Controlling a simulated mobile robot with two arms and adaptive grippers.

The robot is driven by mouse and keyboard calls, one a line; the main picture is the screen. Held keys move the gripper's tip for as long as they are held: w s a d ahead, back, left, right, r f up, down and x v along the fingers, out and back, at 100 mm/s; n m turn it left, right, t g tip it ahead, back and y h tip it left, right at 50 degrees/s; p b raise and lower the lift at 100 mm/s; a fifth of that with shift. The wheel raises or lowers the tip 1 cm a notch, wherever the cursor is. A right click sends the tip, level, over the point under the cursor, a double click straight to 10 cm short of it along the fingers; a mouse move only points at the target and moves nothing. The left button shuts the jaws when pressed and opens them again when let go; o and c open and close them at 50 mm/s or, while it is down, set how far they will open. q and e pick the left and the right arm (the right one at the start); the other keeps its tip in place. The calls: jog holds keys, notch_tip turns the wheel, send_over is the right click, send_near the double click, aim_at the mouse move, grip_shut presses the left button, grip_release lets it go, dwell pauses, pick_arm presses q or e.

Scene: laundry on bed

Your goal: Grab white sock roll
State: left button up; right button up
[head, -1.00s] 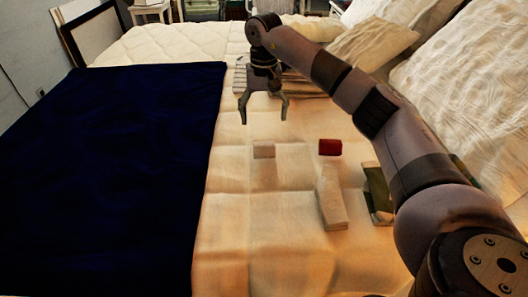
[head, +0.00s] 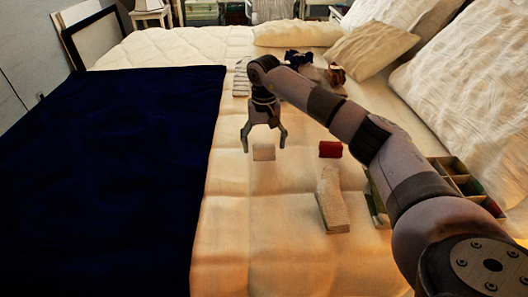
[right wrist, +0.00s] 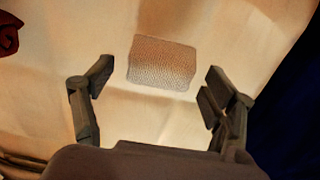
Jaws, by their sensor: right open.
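The white sock roll (head: 264,152) is a small pale block-like bundle lying on the cream bed sheet. In the right wrist view the roll (right wrist: 162,62) shows a ribbed, knitted surface and lies ahead of and between my fingers. My right gripper (head: 264,143) is open and empty, pointing down at the roll. In the right wrist view its two fingertips (right wrist: 158,82) are spread wider than the roll, and it is not gripped. Whether the fingers reach down to its height is unclear. My left gripper is not in view.
A red roll (head: 330,149) lies to the right of the white one. A long white sock (head: 331,200) lies nearer the front. A divided box (head: 449,168) is partly behind my right arm. A dark blue blanket (head: 110,180) covers the left of the bed.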

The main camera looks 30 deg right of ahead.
jog(key=shift+c, duration=0.4)
jog(key=c, duration=0.9)
jog(key=shift+c, duration=0.2)
